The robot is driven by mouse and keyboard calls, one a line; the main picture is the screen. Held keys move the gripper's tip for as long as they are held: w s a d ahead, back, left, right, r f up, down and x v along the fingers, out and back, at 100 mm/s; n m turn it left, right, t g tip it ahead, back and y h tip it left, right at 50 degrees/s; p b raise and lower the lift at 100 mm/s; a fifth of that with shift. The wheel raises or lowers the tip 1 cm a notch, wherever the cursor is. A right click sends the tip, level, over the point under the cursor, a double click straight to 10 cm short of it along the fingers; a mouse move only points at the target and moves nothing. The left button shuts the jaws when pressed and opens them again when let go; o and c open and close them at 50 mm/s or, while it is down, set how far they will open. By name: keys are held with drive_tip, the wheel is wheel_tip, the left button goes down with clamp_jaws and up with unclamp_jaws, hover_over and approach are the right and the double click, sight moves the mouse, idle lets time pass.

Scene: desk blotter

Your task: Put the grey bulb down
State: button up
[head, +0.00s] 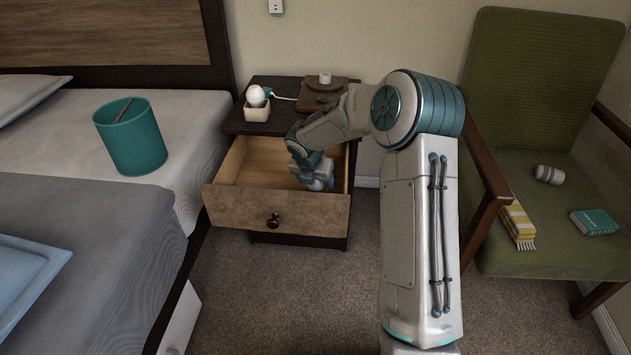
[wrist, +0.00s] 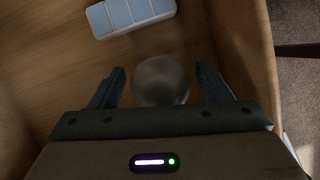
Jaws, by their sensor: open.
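The grey bulb (wrist: 160,80) shows in the wrist view as a round grey ball on or just above the wooden drawer floor. My gripper (wrist: 160,86) is open, with one finger on each side of the bulb and a visible gap at both sides. In the head view my gripper (head: 314,180) reaches down into the open drawer (head: 262,160) of the nightstand. The bulb's lower part is hidden behind the gripper body in the wrist view.
A pale blue and white sectioned box (wrist: 130,16) lies in the drawer ahead of the bulb. The drawer's side wall (wrist: 246,50) is close on the right. On the nightstand top stand a white bulb (head: 256,95) in a small white holder (head: 257,112) and a brown case (head: 322,93).

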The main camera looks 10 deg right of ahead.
drive_tip(key=s+r+m+p, duration=0.1)
drive_tip(key=s+r+m, duration=0.1)
drive_tip(key=s+r, duration=0.1)
drive_tip(key=s+r+m+p, duration=0.1)
drive_tip(key=s+r+m, duration=0.1)
drive_tip(key=s+r, duration=0.2)
drive_tip(key=s+r+m+g+p, duration=0.1)
drive_tip(key=s+r+m, duration=0.1)
drive_tip(key=s+r, duration=0.2)
drive_tip(key=shift+s+a+r+m+h+p, duration=0.1)
drive_tip(key=shift+a+r+m+h+p, duration=0.1)
drive_tip(key=shift+r, duration=0.45)
drive_tip(key=shift+s+a+r+m+h+p, duration=0.1)
drive_tip(key=shift+a+r+p, duration=0.1)
drive_tip(key=shift+r, duration=0.4)
drive_tip(key=s+r+m+y, duration=0.1)
drive_tip(key=s+r+m, duration=0.1)
drive_tip(key=s+m, duration=0.9)
drive_tip(key=s+r+m+g+y, duration=0.1)
drive_tip(key=s+m+y, duration=0.1)
drive_tip(key=s+m, duration=0.9)
drive_tip(key=s, duration=0.2)
drive_tip(key=shift+s+r+m+g, duration=0.3)
drive_tip(key=shift+r+m, duration=0.1)
